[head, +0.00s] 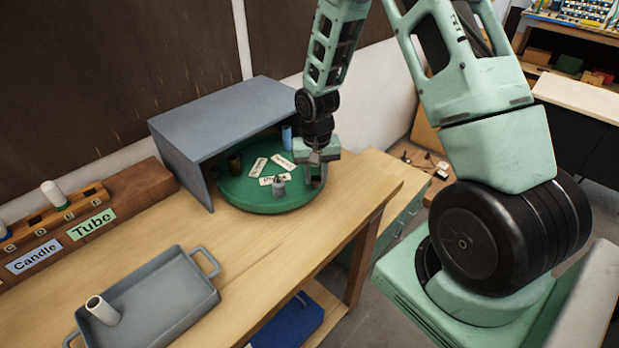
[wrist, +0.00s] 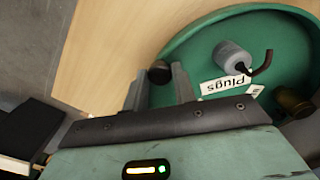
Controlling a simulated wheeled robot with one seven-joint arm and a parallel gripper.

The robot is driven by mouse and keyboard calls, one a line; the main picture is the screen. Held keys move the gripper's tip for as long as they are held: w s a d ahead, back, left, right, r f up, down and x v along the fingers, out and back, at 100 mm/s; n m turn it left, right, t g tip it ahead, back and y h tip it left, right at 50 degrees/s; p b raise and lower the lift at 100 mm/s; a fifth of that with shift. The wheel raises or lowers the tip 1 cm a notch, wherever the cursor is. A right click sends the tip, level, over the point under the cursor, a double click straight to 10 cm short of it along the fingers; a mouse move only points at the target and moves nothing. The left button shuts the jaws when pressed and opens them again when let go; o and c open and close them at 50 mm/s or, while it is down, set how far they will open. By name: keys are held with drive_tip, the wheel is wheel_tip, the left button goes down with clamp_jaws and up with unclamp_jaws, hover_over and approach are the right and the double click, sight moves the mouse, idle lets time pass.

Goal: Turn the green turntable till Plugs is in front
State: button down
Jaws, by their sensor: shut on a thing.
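The green turntable (head: 240,196) is a round rimmed tray, partly under a grey open-fronted cover. White label cards lie on it. In the wrist view the card reading Plugs (wrist: 226,87) is beside a grey plug-like piece (wrist: 232,56) with a dark hooked lead. That grey piece (head: 279,188) shows near the turntable's near edge in the head view, with a card beside it, too small to read surely. My gripper (head: 318,180) is at the turntable's right rim. In the wrist view it is shut on a dark knob (wrist: 160,72) at the rim.
The grey cover (head: 220,115) stands over the turntable's back and left. A brass-coloured piece (head: 234,162) and a blue cylinder (head: 287,135) stand on the turntable. A grey tray (head: 160,305) holds a white tube. A wooden rack with Candle and Tube labels (head: 91,224) is at left.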

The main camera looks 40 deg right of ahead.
drive_tip(key=shift+w+d+r+n+p, duration=0.1)
drive_tip(key=shift+w+d+n, duration=0.25)
drive_tip(key=shift+d+n, duration=0.3)
drive_tip(key=shift+w+d+f+n+p, duration=0.1)
drive_tip(key=shift+w+d+n, duration=0.3)
drive_tip(key=shift+d, duration=0.45)
drive_tip(key=shift+w+d+r+n+p, duration=0.1)
drive_tip(key=shift+w+d+n, duration=0.15)
drive_tip(key=shift+d+n, duration=0.45)
drive_tip(key=shift+w+d+n, duration=1.05)
drive_tip(key=shift+d+n, duration=0.1)
drive_tip(key=shift+d, duration=0.2)
drive_tip(key=shift+w+d, duration=0.1)
drive_tip(key=c, duration=1.1)
unclamp_jaws()
drive_tip(key=shift+c, duration=0.2)
wheel_tip(320, 180, up, 17)
drive_tip(key=b, duration=0.3)
drive_tip(key=shift+r, duration=0.15)
